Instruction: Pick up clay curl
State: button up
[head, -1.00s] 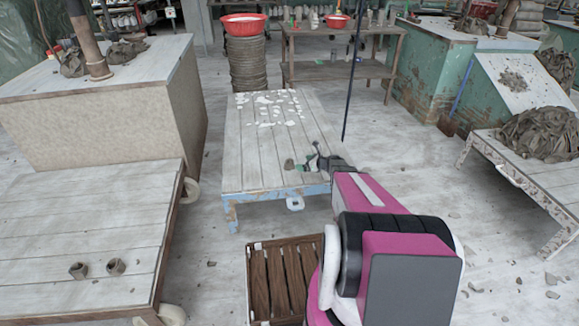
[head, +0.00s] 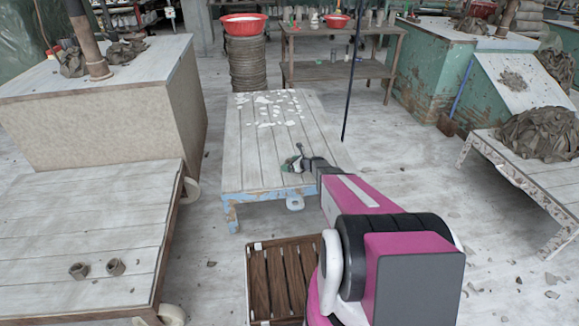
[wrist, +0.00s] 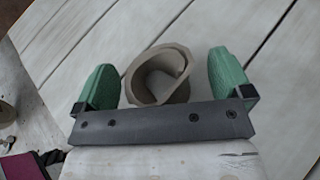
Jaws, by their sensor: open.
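The clay curl (wrist: 160,76) is a grey-brown rolled strip on the pale plank table (head: 240,165). In the wrist view it lies between the two green fingers of my gripper (wrist: 172,84), with a gap on the right and a smaller one on the left. My gripper is open. In the head view my gripper (head: 292,162) is low over the near part of the table, and the curl cannot be told apart from it there.
White scraps (head: 275,105) lie at the table's far end. A slatted wooden crate (head: 283,285) stands on the floor in front. Two small clay pieces (head: 97,269) sit on the left table. A thin dark pole (head: 351,85) rises beside the plank table's right side.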

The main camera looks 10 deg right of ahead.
jog(key=c, duration=1)
jog(key=shift+r, duration=0.1)
jog(key=shift+c, duration=0.2)
